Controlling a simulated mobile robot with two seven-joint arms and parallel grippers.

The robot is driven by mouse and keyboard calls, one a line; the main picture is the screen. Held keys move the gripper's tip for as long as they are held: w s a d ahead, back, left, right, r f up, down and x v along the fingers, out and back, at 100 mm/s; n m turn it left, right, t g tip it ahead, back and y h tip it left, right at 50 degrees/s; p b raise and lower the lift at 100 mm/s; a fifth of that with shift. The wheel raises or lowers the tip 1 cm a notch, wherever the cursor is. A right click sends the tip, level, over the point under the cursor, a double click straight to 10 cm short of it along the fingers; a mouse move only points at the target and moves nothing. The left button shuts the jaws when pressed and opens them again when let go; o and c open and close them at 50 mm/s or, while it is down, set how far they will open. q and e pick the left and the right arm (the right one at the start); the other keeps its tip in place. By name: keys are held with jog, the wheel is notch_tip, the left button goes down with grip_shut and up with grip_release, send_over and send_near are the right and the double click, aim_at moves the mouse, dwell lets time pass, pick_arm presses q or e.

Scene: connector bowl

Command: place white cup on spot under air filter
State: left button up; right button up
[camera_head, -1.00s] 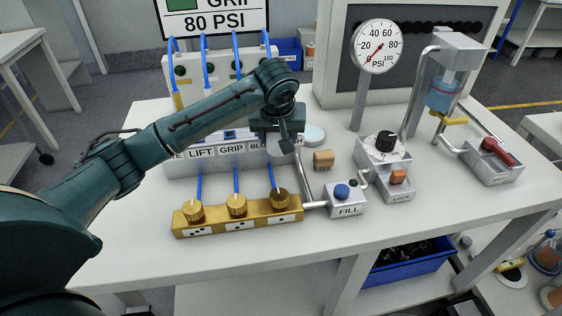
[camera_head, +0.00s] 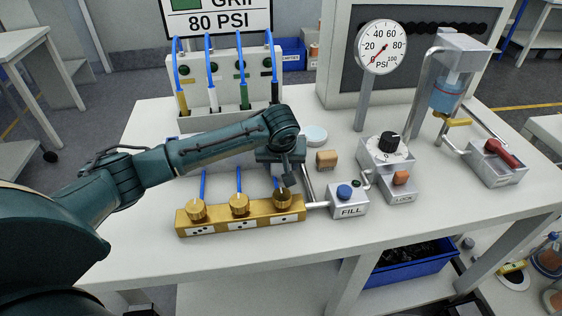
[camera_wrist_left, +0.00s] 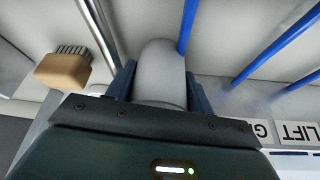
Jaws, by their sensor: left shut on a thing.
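My left gripper (camera_head: 287,176) is above the table, behind the right end of the brass block. In the left wrist view, its blue fingers (camera_wrist_left: 160,82) are shut on a smooth pale cylinder, which looks like the white cup (camera_wrist_left: 161,68). In the head view the cup is hidden or too unclear to make out. The air filter (camera_head: 447,92), with a blue clear bowl, stands at the right back of the table, well to the right of the gripper. A brass fitting (camera_head: 455,122) sits beneath its bowl. No marked spot is clear there. My right gripper is not in view.
Near the gripper are the brass block (camera_head: 240,213) with knobs and blue hoses, a wooden brush (camera_head: 326,159) and the FILL box (camera_head: 348,203). The dial box (camera_head: 386,158), gauge (camera_head: 381,47) and red-lever box (camera_head: 496,165) stand towards the filter. The front table strip is clear.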

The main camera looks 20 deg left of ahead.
pick_arm(q)
jog(key=o, duration=1)
jog(key=shift+c, duration=0.2)
